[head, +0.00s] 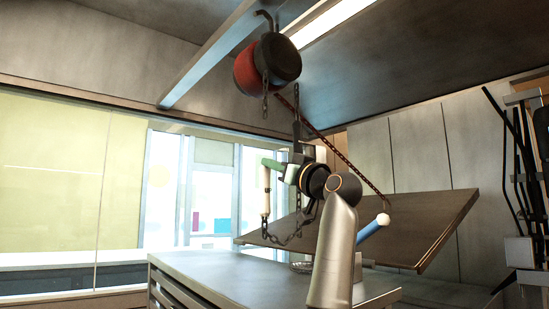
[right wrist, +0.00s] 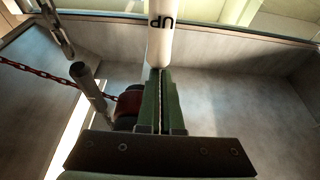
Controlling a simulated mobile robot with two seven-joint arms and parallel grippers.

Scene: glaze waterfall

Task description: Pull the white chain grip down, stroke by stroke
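The white chain grip (head: 265,192) hangs upright left of the hoist's lower block in the head view. It also shows close up in the right wrist view (right wrist: 166,38), with dark lettering "UP" on it. My right gripper (head: 273,164) has green fingers at the grip's upper end. In the right wrist view the fingers (right wrist: 161,78) are almost together, with the grip's end at their tips; they look shut on it. A dark chain (head: 283,240) loops from below the grip toward the right. My left gripper is not in view.
A red and black hoist (head: 268,65) hangs from the ceiling beam. A red chain (head: 343,158) slants down to a tilted board (head: 440,232). A blue rod with a white ball (head: 372,228) is near the board. A grey bench (head: 220,272) stands below.

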